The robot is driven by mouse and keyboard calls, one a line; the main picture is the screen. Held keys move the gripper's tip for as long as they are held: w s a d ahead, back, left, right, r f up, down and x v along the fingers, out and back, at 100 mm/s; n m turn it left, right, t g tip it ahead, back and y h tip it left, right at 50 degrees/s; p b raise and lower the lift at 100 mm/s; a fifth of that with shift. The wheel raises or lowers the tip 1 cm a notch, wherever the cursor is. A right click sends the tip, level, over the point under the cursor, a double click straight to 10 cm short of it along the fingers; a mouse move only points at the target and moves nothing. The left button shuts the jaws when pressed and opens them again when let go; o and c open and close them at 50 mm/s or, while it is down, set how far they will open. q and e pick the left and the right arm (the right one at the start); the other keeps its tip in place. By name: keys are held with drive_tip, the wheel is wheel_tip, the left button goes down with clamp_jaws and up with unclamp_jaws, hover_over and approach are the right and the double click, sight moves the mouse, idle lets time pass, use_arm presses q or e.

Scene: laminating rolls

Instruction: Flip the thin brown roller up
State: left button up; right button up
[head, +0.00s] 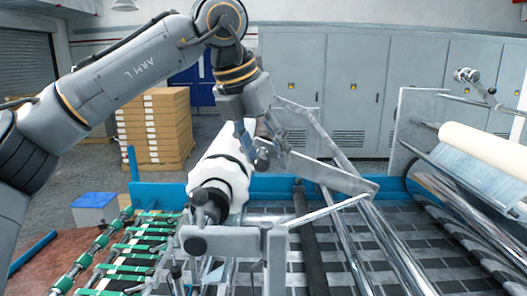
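A narrow dark roller or bar (310,250), possibly the thin brown roller, runs lengthwise through the middle of the machine; its colour reads nearly black, so I cannot tell for sure. My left gripper (264,152) points down from the upper left, above the far end of a thick white roll (220,172). Its fingers look apart, with a dark knob (262,160) at or between them. I cannot tell whether they touch or hold it. The gripper hides part of the metal frame behind. My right gripper is not in view.
Metal brackets and side bars (318,172) rise close to the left gripper's right. Green-and-black conveyor strips (125,262) lie at the lower left. A cream roll (484,146) sits at the right. Stacked cartons (155,128) and grey cabinets (355,88) stand behind.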

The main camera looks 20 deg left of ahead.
use_arm(q)
drive_tip(key=shift+a+f, duration=0.2)
drive_tip(key=v, duration=1.2)
drive_tip(key=shift+f, duration=0.1)
